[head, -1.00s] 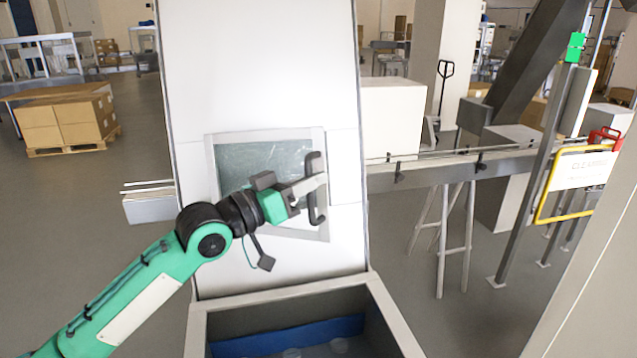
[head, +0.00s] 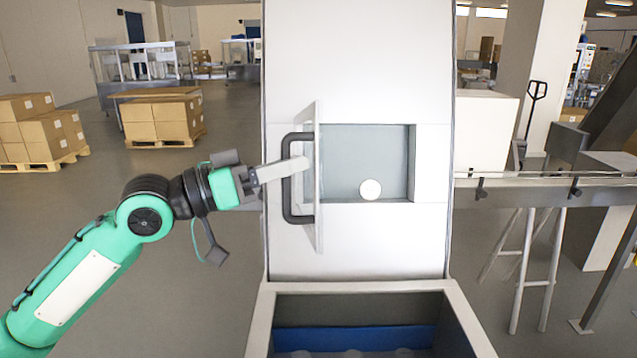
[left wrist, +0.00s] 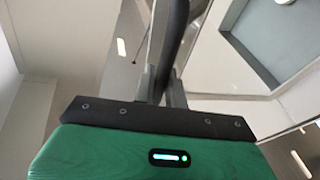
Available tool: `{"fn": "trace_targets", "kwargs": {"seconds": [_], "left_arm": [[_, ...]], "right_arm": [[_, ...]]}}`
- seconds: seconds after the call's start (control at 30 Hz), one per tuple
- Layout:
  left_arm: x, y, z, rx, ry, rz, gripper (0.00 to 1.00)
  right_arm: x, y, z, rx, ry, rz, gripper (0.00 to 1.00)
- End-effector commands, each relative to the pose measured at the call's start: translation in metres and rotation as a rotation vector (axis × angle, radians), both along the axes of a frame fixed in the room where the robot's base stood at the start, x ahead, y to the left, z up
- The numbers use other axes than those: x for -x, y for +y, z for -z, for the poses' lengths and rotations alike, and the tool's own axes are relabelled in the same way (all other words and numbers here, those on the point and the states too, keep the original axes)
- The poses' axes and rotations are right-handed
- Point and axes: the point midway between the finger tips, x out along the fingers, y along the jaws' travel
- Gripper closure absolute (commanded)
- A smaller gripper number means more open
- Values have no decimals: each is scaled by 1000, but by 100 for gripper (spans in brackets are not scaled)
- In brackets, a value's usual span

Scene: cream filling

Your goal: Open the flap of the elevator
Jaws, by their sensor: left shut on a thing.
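The elevator (head: 355,245) is a tall white housing in the middle of the head view. Its flap (head: 318,170) is swung out to the left and seen nearly edge-on. The square opening (head: 345,160) behind it is uncovered, with a round white thing (head: 370,189) at its lower part. My left gripper (head: 301,164) is shut on the dark flap handle (head: 288,190). The left wrist view shows the handle (left wrist: 174,40) between the fingers, with the opening (left wrist: 265,35) at the upper right. My right gripper is not in view.
An open bin (head: 262,318) with a blue inside strip stands at the elevator's foot. A conveyor rail (head: 530,190) on legs runs off to the right. Boxes on pallets (head: 155,120) stand far back left. The floor at left is free.

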Motion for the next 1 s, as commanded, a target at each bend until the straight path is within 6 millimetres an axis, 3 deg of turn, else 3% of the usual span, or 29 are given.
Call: {"fn": "trace_targets", "kwargs": {"seconds": [0.23,0.6,0.7,1.0], "left_arm": [[0,30,6,-1,2,-2,100],[-5,72,8,49,1,143,100],[-6,83,8,60,0,182,100],[-15,115,10,95,-4,291,100]], "right_arm": [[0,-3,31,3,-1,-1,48],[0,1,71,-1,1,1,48],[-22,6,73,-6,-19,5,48],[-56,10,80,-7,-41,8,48]]}}
